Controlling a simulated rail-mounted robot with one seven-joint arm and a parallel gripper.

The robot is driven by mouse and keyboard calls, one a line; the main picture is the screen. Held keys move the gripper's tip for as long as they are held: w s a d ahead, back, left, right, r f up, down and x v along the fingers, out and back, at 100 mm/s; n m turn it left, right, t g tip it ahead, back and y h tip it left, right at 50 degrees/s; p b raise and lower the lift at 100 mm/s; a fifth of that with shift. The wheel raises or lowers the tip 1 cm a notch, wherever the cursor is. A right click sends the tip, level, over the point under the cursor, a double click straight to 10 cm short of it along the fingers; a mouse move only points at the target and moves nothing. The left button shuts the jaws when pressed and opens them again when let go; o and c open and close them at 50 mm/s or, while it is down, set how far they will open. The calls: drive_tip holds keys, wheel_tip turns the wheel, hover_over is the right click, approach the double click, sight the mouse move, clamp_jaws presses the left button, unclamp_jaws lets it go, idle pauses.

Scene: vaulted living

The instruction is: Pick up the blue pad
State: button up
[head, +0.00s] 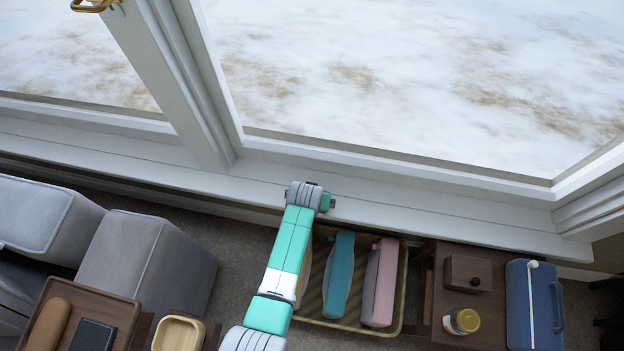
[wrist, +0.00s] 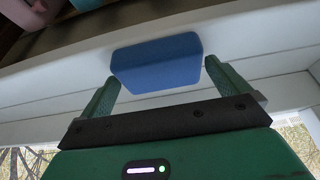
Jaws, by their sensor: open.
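The blue pad (wrist: 157,62) is a small rounded block in the wrist view, against a pale, white surface with board lines. My gripper (wrist: 162,72) is open, with one green finger near each side edge of the pad. The pad lies between or just beyond the fingertips; I cannot tell the exact depth or whether they touch. In the head view my arm reaches up to the white window sill (head: 440,208), and its wrist hides the fingers. I cannot make out the pad in the head view.
Below the sill, a shallow tray (head: 402,290) holds a teal case (head: 339,275) and a pink case (head: 380,283). To the right are a wooden box (head: 468,273), a jar (head: 462,321) and a blue cooler (head: 534,305). A grey sofa (head: 150,265) stands left. The window frame rises behind the sill.

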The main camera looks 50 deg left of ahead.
drive_tip(key=shift+f, duration=0.3)
drive_tip(key=c, duration=0.7)
drive_tip(key=shift+r+p, duration=0.45)
drive_tip(key=shift+r, duration=0.05)
drive_tip(key=r+p, duration=0.2)
drive_tip(key=r, duration=0.1)
drive_tip(key=shift+s+a+p, duration=0.2)
drive_tip(key=shift+s+p, duration=0.1)
drive_tip(key=shift+s, duration=0.05)
drive_tip(key=s+a+p, duration=0.1)
drive_tip(key=s, duration=0.3)
drive_tip(key=s+a+p, duration=0.2)
drive_tip(key=s, duration=0.3)
drive_tip(key=s+a+r+p, duration=0.1)
drive_tip(key=s+a, duration=0.1)
drive_tip(key=s, duration=0.3)
drive_tip(key=shift+s+a+p, duration=0.1)
drive_tip(key=shift+a+p, duration=0.1)
drive_tip(key=shift+p, duration=0.2)
